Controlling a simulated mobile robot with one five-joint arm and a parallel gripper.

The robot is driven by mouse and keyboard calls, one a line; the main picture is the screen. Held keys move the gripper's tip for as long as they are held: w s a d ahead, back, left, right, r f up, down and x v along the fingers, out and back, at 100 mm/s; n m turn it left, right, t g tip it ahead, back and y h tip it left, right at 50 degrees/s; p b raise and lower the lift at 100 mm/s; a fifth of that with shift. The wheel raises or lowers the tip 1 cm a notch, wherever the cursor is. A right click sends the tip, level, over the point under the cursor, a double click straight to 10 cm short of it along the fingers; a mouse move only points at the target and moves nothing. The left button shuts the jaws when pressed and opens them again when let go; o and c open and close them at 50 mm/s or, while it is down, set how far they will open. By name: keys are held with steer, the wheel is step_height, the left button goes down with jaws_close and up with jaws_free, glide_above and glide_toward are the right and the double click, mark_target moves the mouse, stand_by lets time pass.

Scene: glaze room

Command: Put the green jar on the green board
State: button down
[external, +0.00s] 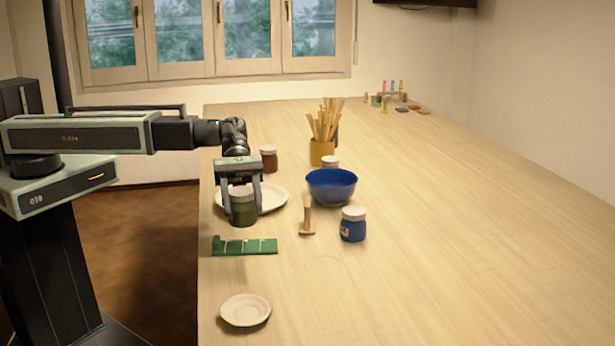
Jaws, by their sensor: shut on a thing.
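The green jar (243,209) is upright between the fingers of my gripper (243,203), which is shut on it. The green board (245,246) lies flat near the table's left edge, just nearer the camera than the jar. The jar is apart from the board, and the board's top shows no jar on it.
A blue jar (353,225), a wooden stamp-like tool (307,217) and a blue bowl (332,184) stand to the right. A small saucer (245,310) lies nearer the camera. A brown jar (268,159) and brush pot (321,152) stand behind. The table's right side is clear.

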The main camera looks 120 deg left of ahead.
mark_target(244, 226)
step_height(244, 226, down, 6)
steer(key=b, duration=0.5)
steer(key=shift+f, duration=0.2)
steer(key=shift+r+p, duration=0.25)
steer(key=shift+p, duration=0.05)
steer(key=shift+f, duration=0.15)
steer(key=c, duration=0.6)
jaws_free()
steer(key=shift+r, duration=0.35)
steer(key=shift+p+v, duration=2.3)
steer(key=shift+v, duration=3.6)
steer(key=shift+f, duration=0.1)
